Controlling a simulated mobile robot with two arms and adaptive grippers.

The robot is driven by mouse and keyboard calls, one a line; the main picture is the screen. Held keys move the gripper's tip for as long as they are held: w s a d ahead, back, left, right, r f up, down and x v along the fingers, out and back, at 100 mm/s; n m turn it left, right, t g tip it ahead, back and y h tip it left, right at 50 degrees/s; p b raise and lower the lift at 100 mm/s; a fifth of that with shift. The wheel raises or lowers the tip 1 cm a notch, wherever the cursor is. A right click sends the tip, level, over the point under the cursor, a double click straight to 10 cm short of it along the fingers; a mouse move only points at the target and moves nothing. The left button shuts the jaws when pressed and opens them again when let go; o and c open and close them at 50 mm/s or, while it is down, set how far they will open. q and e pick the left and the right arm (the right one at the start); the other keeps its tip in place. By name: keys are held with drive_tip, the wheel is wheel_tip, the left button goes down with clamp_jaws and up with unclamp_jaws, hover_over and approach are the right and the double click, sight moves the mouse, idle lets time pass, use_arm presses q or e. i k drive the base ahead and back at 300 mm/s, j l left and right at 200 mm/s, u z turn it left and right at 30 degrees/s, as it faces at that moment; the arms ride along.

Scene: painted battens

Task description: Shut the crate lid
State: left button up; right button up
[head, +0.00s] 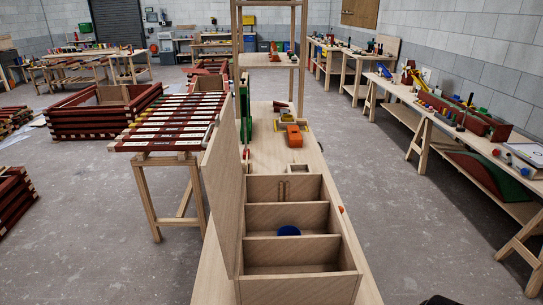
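The wooden crate (300,291) stands on a long wooden bench right in front of me. It has three compartments in a row from near to far. Its lid (221,190) is open, standing nearly upright along the crate's left side and leaning slightly. A blue round object (288,231) is in the middle compartment. Small wooden pieces (284,190) show in the far compartment. The near compartment looks empty, though its floor is partly hidden. Neither of my grippers is in view.
The bench (208,282) continues beyond the crate, holding an orange tool (294,136) and a small wooden block (295,169). A wooden frame with a shelf (268,61) rises behind. A stand with red and white battens (170,122) is to the left. A side table (520,197) is to the right.

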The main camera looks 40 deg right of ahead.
sight(222, 168)
drive_tip(key=i+j+z, duration=0.2)
drive_tip(key=z, duration=0.25)
drive_tip(key=i+j+z, duration=0.25)
drive_tip(key=z, duration=0.2)
drive_tip(key=i+j+z, duration=0.1)
drive_tip(key=j+z, duration=0.2)
drive_tip(key=z, duration=0.15)
drive_tip(key=i+j+z, duration=0.1)
drive_tip(key=j+z, duration=0.35)
drive_tip(key=l, duration=0.1)
